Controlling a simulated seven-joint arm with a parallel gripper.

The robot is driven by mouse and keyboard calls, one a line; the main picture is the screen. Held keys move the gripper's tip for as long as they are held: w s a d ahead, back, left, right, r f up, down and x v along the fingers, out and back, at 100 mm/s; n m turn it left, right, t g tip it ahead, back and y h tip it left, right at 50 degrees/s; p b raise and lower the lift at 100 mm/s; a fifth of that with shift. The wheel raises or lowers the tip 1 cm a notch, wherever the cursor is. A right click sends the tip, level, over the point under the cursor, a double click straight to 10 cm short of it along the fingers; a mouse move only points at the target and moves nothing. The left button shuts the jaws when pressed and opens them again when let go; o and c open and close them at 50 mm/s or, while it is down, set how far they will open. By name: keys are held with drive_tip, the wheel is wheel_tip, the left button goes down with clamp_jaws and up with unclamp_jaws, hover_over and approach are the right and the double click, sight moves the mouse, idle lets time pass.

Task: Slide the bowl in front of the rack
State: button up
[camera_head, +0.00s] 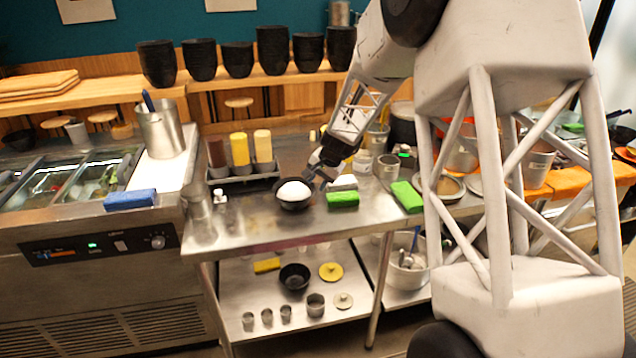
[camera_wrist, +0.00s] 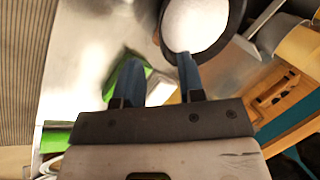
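The dark bowl (camera_head: 293,204) with a white rounded filling stands on the steel counter, just forward and right of the black rack's right end. The rack (camera_head: 245,183) holds brown, yellow and tan bottles. My gripper (camera_head: 317,172) is low over the counter at the bowl's right side. In the wrist view, the bowl (camera_wrist: 225,45) is at the top, and my gripper's (camera_wrist: 160,66) blue fingers stand apart with nothing held between them. One fingertip overlaps the bowl's near rim; I cannot tell whether it touches or is inside.
A green block (camera_head: 342,199) and a white block (camera_head: 344,182) lie right of the bowl. Another green block (camera_head: 407,196) is farther right. A small white-capped shaker (camera_head: 219,198) stands left of the bowl. The counter's front edge (camera_head: 300,238) is near; bare steel lies before the rack.

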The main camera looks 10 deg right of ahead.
sight(310, 197)
drive_tip(key=shift+w+d+f, duration=0.25)
drive_tip(key=shift+w+f, duration=0.65)
drive_tip(key=shift+w, duration=0.05)
drive_tip(key=shift+x, duration=3.9)
clamp_jaws()
